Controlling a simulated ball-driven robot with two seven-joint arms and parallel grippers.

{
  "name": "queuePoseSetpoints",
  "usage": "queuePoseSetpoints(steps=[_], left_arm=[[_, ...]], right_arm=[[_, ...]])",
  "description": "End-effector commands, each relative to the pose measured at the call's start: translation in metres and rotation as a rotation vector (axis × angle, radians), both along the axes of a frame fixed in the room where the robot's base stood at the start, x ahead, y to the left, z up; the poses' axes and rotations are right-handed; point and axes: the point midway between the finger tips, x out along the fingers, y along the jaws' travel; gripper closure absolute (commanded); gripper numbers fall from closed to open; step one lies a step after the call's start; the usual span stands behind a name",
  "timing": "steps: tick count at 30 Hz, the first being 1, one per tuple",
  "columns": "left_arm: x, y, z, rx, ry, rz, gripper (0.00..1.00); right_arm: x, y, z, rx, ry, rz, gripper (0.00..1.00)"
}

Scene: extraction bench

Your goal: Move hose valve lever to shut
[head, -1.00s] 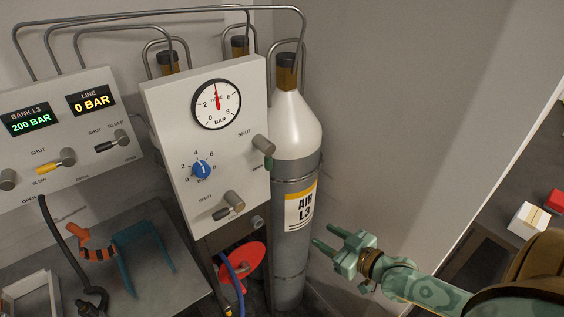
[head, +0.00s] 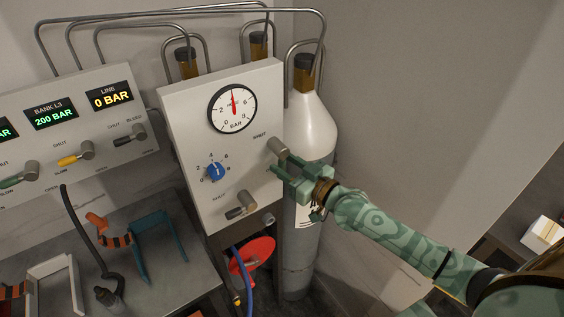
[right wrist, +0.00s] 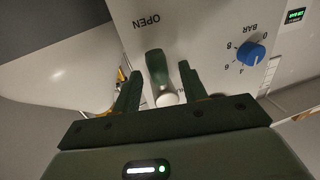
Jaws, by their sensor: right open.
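The upper right valve (head: 278,146) on the gauge panel (head: 190,110) has a SHUT label above it. Its green lever (right wrist: 157,68) shows in the right wrist view, near the word OPEN; in the head view my gripper mostly hides it. My right gripper (head: 279,166) is open at this valve, with the lever between its two fingers. Whether either finger touches it I cannot tell. A second valve (head: 246,198) with a short dark lever sits lower on the panel, near another SHUT label. My left gripper is not in view.
A grey and white air cylinder (head: 312,130) stands right behind the panel and my right gripper. A red disc (head: 252,256) and a blue hose (head: 240,268) are below the panel. Another panel (head: 70,130) with levers stands at the left, above a grey bench (head: 165,285).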

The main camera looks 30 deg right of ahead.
Motion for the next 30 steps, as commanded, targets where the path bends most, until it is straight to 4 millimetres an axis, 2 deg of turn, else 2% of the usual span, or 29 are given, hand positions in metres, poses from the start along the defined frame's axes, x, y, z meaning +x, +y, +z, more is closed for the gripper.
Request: queuePoseSetpoints(steps=[6,14,17,18,19,30], left_arm=[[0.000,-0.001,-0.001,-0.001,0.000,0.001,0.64],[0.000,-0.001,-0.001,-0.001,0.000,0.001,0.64],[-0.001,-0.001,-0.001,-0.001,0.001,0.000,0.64],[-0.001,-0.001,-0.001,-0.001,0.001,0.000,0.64],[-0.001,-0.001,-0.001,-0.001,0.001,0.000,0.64],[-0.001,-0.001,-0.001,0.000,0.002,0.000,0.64]], right_arm=[[0.017,0.006,0.000,0.001,0.001,0.000,0.57],[0.018,0.006,0.000,0.000,0.001,0.000,0.57],[0.018,0.006,0.000,0.000,0.001,0.000,0.82],[0.018,0.006,0.000,0.000,0.001,0.000,0.94],[0.018,0.006,0.000,0.000,0.001,0.000,0.99],[0.018,0.008,0.000,0.042,0.006,0.000,0.99]])
